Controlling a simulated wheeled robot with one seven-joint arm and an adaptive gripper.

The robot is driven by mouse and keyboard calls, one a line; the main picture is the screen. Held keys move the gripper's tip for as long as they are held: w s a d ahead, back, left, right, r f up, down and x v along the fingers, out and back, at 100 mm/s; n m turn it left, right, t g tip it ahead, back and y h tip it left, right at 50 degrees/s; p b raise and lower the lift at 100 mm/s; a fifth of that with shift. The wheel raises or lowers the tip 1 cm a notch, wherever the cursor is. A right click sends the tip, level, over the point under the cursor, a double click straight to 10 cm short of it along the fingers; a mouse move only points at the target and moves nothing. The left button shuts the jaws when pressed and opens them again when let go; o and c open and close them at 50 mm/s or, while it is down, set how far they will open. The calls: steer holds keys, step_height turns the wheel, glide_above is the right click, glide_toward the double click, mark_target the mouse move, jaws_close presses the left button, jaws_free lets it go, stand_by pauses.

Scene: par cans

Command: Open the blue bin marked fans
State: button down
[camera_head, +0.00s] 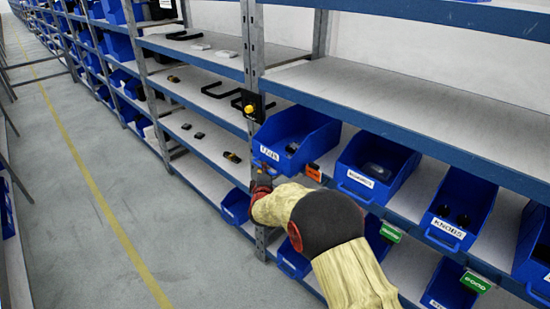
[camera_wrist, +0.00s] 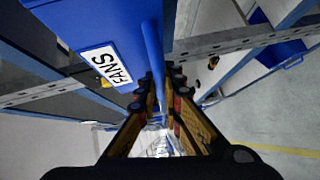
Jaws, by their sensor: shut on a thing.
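The blue bin marked fans (camera_head: 305,132) sits on the middle shelf beside the upright post, its white label facing out. Its front juts past the shelf edge, and its top is open in the head view. In the wrist view the FANS label (camera_wrist: 110,66) is close on the left, with the bin's blue handle bar (camera_wrist: 152,50) running down between the fingers. My gripper (camera_wrist: 163,88) is shut on this handle. In the head view my gripper (camera_head: 262,183) is at the bin's front, partly hidden by my wrist.
More blue bins stand to the right, including one marked knobs (camera_head: 458,207). A steel post (camera_head: 254,60) with a black box and yellow button (camera_head: 249,108) stands just left of the fans bin. Black brackets lie on the left shelf. The aisle floor (camera_head: 110,190) is clear.

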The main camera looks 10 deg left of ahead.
steer(key=s+a+p, duration=0.2)
steer(key=s+a, duration=0.2)
steer(key=s, duration=0.2)
steer(key=shift+a, duration=0.4)
steer(key=shift+s+f, duration=0.1)
steer(key=c, duration=1.9)
jaws_free()
steer(key=s, duration=0.4)
steer(key=s+d+r, duration=0.1)
steer(key=s, duration=0.2)
steer(key=s+r, duration=0.1)
steer(key=s, duration=0.3)
steer(key=shift+s+d, duration=0.3)
steer(key=shift+s, duration=0.05)
steer(key=shift+f, duration=0.1)
